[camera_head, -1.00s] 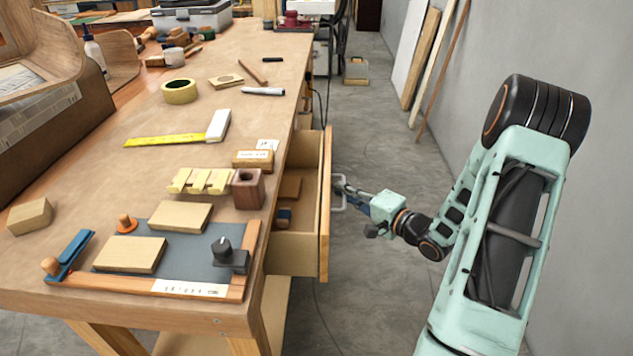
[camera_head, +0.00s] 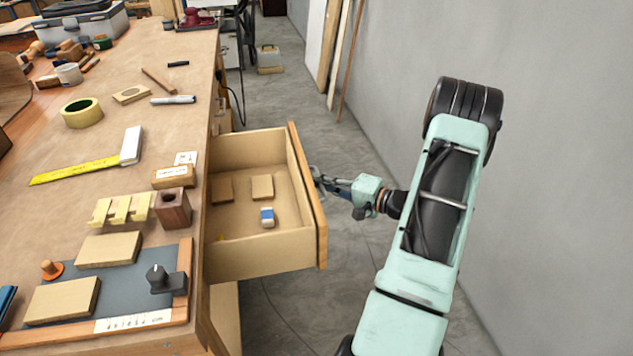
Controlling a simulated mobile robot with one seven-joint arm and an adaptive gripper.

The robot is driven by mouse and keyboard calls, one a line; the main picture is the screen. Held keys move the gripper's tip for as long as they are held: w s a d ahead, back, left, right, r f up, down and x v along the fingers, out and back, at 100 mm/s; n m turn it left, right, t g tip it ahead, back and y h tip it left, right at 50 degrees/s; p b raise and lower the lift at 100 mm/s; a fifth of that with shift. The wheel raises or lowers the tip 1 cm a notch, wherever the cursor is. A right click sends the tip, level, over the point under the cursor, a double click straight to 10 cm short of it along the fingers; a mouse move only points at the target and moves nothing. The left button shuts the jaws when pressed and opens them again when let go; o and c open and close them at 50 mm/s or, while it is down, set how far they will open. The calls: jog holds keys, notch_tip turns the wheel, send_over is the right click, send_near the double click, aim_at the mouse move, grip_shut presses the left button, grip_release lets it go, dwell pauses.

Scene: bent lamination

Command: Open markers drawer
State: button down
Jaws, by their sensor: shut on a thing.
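A wooden drawer (camera_head: 262,262) stands pulled out from the right side of the workbench (camera_head: 150,108). Its front panel (camera_head: 307,195) faces right. Inside lie a pale wooden block (camera_head: 262,187), a darker brown block (camera_head: 222,190) and a small blue and white item (camera_head: 267,217). My gripper (camera_head: 316,180) is at the outer face of the drawer front, shut on its handle. The handle is mostly hidden by the front panel and the fingers. I cannot read any label on the drawer.
A grey wall (camera_head: 560,150) rises on the right. Boards (camera_head: 322,45) lean there.

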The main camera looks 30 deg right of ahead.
jog(key=c, duration=2.1)
grip_release()
jog(key=v, duration=1.2)
